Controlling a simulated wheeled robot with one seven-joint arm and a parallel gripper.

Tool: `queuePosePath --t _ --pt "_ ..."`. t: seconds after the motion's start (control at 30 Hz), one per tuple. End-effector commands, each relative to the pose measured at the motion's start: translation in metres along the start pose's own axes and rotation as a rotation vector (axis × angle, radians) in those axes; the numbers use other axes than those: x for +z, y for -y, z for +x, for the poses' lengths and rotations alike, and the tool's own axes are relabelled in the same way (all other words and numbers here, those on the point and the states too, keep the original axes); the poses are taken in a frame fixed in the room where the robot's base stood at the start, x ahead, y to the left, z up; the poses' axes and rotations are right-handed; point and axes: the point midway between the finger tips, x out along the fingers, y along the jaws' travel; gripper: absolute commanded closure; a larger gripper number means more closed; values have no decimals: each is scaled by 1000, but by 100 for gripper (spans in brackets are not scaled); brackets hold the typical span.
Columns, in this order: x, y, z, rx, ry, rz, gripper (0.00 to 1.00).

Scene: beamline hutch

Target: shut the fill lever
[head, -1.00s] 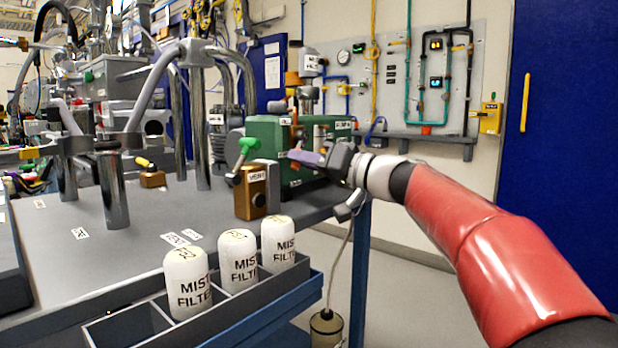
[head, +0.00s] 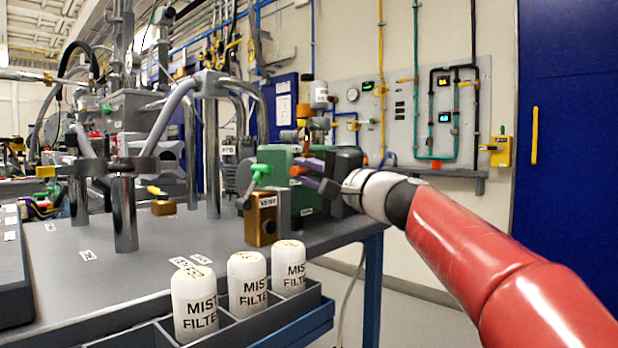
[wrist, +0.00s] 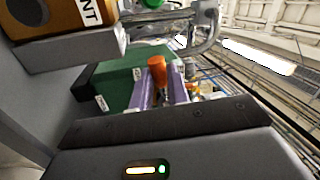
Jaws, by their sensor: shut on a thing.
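The fill lever appears to be the orange handle (wrist: 157,70), standing between the two purple fingers of my gripper (wrist: 161,92) in the wrist view. The fingers are shut on it. In the head view, my gripper (head: 304,174) reaches in from the right to the front of the green pump housing (head: 276,158), and a small bit of the orange handle (head: 297,171) shows at its fingertips. The housing also shows in the wrist view (wrist: 118,85). The lever's base and pivot are mostly hidden, so I cannot tell its exact angle.
Three white mist filters (head: 247,284) stand in the tray at the table's front. A clear bottle (head: 319,95) sits above the housing. The floor right of the table is free.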

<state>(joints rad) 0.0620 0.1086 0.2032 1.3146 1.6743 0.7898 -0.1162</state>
Motion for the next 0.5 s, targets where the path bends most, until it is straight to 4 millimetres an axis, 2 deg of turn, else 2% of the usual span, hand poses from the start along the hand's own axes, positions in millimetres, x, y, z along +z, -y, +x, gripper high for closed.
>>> queuePosePath --t 0.2,0.5 --pt "0 6 1 -2 -19 95 100" --pt "0 7 2 -2 -30 144 100"
